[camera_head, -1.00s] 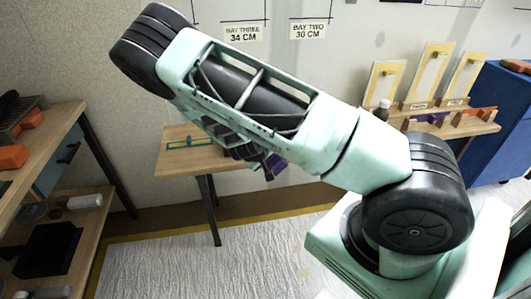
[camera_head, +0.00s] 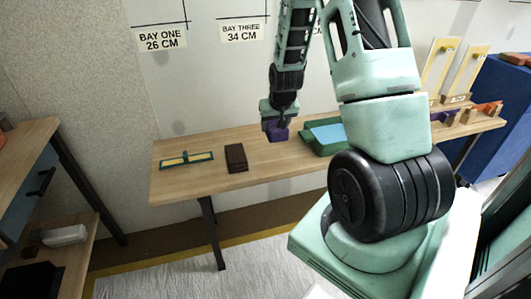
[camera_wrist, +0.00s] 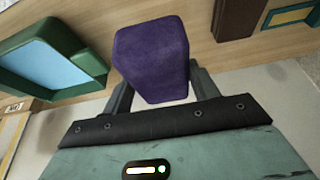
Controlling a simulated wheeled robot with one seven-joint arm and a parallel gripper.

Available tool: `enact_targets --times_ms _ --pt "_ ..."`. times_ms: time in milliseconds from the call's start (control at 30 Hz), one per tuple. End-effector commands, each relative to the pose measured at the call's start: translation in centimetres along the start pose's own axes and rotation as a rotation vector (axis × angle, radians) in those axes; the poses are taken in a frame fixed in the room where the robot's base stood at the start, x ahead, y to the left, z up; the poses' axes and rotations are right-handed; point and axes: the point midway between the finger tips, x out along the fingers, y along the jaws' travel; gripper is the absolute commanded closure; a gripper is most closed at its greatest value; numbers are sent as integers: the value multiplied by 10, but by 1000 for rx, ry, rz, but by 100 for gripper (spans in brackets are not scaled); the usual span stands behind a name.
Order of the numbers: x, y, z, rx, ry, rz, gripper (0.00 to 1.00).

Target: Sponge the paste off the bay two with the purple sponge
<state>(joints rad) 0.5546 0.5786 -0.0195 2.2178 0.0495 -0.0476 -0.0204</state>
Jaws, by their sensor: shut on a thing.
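My gripper (camera_head: 277,122) is shut on the purple sponge (camera_head: 278,134) and holds it above the wooden table, in front of the wall. In the wrist view the sponge (camera_wrist: 152,58) sits between both fingers. A green tray with light blue water (camera_head: 325,135) stands just right of the sponge; it also shows at the left of the wrist view (camera_wrist: 52,62).
A dark brown block (camera_head: 236,158) and a green and yellow tool (camera_head: 187,159) lie on the wooden table (camera_head: 285,165) to the left. Yellow-edged sample boards (camera_head: 438,68) stand at the right end near a blue cabinet (camera_head: 505,100). A shelf unit (camera_head: 22,165) is at the left.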

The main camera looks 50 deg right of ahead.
Motion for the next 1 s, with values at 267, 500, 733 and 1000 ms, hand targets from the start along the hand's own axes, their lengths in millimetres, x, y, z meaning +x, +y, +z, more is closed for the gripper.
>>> enact_targets --times_ms 267,500,733,1000 --pt "0 0 0 1 0 -2 64" --pt "29 0 13 1 -5 -2 64" --pt "51 0 22 1 -2 -2 64" --pt "85 0 36 1 -3 -2 64"
